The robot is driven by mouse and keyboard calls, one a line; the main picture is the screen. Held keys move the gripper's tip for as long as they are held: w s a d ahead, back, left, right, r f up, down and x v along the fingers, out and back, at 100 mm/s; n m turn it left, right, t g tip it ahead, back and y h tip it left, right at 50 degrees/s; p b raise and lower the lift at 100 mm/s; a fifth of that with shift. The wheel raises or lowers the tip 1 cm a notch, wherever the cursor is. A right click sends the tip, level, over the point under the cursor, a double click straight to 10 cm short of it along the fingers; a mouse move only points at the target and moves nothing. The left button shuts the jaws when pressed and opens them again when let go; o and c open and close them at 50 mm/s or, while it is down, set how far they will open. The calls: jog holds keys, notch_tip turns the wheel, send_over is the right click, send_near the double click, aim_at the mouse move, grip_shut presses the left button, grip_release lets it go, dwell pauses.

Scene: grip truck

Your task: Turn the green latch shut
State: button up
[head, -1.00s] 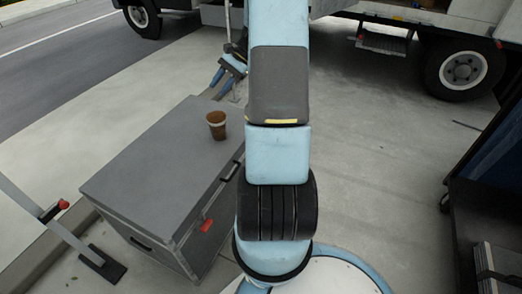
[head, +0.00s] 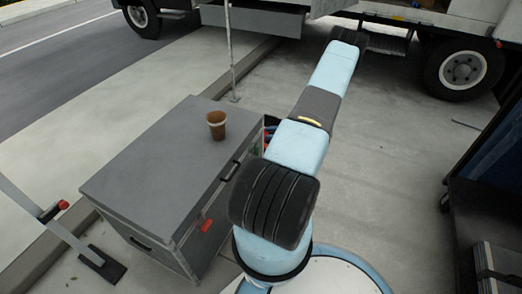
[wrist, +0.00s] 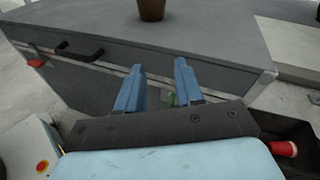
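A grey case (head: 150,160) stands on the pavement. In the wrist view its front (wrist: 95,80) faces me. The green latch (wrist: 170,99) shows as a small green patch on the case front, partly hidden by my gripper; its turn angle is unclear. It is hidden in the head view. A red latch (wrist: 35,63) sits further left on the same face, and it also shows in the head view (head: 206,225). My gripper (wrist: 160,70) is open, its two blue fingers apart with the green latch seen through the gap. I cannot tell whether they touch anything.
A brown cup (head: 216,125) stands on the case lid. A black handle (wrist: 80,50) juts from the case front between the latches. A red cup (wrist: 285,149) lies in a dark holder at lower right. Open pavement (head: 380,190) lies right of my arm.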

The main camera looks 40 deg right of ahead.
jog(key=s+d+f+m+t+h, duration=0.1)
jog(key=s+f+m+t+h, duration=0.15)
jog(key=f, duration=0.45)
jog(key=s+d+f+m+t+h, duration=0.1)
jog(key=s+d+f+m+t, duration=0.1)
jog(key=s+f+m, duration=0.3)
jog(key=w+a+f+n, duration=0.1)
jog(key=w+a, duration=0.4)
jog(key=w, duration=0.8)
jog(key=shift+a+f, duration=0.2)
jog(key=shift+w+h, duration=0.1)
jog(key=shift+h, duration=0.15)
jog(key=shift+c, duration=0.5)
